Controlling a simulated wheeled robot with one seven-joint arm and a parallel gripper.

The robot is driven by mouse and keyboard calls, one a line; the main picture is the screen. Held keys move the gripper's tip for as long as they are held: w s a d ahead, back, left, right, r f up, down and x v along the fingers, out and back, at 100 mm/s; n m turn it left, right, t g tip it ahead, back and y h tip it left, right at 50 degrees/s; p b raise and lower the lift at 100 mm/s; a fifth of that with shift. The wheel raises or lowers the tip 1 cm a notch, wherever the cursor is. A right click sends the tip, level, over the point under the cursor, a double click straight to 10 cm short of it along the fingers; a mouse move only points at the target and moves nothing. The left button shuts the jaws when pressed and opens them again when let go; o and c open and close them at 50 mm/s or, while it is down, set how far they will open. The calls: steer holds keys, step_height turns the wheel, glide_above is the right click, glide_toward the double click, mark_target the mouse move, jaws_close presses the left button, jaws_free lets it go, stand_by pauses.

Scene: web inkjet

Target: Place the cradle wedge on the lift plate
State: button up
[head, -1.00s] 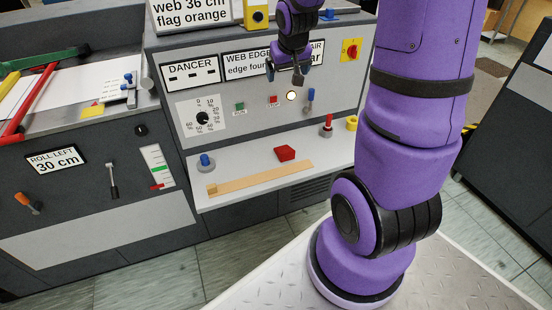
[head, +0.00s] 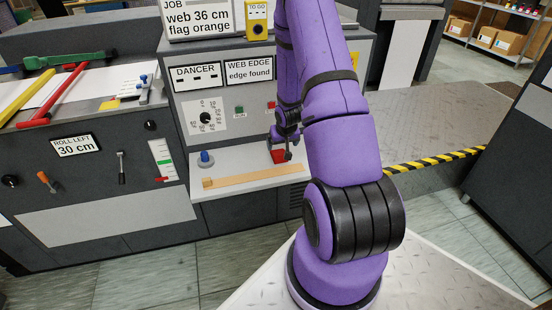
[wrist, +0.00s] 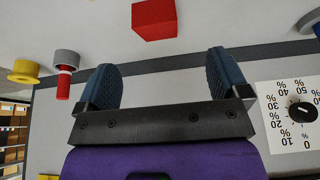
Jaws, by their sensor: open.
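A small red block (head: 279,157), which I take to be the cradle wedge, lies on the pale shelf (head: 235,190) of the dark machine. In the wrist view the red block (wrist: 154,18) lies beyond my fingertips, near the top edge, apart from both fingers. My gripper (head: 283,146) is low over the shelf beside the block and partly overlaps it in the head view. The wrist view shows my gripper (wrist: 166,75) open, with nothing between its blue fingers. I cannot make out which thing is the lift plate.
A wooden strip (head: 255,176) and a blue knob (head: 205,159) are on the shelf left of the block. The wrist view shows a yellow ring (wrist: 24,72) and a red peg (wrist: 65,82) on the other side. The upright dial panel (head: 206,118) stands behind the shelf.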

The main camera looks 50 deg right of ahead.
mark_target(281, 154)
steer(key=x, duration=0.5)
steer(key=shift+s+d+x, duration=0.1)
steer(key=shift+s+x, duration=0.05)
steer(key=shift+x, duration=1.2)
steer(key=shift+s+d+x, duration=0.1)
steer(key=shift+d+x, duration=0.05)
steer(key=shift+x, duration=1.2)
steer(key=c, duration=1.1)
steer(key=shift+r, duration=0.1)
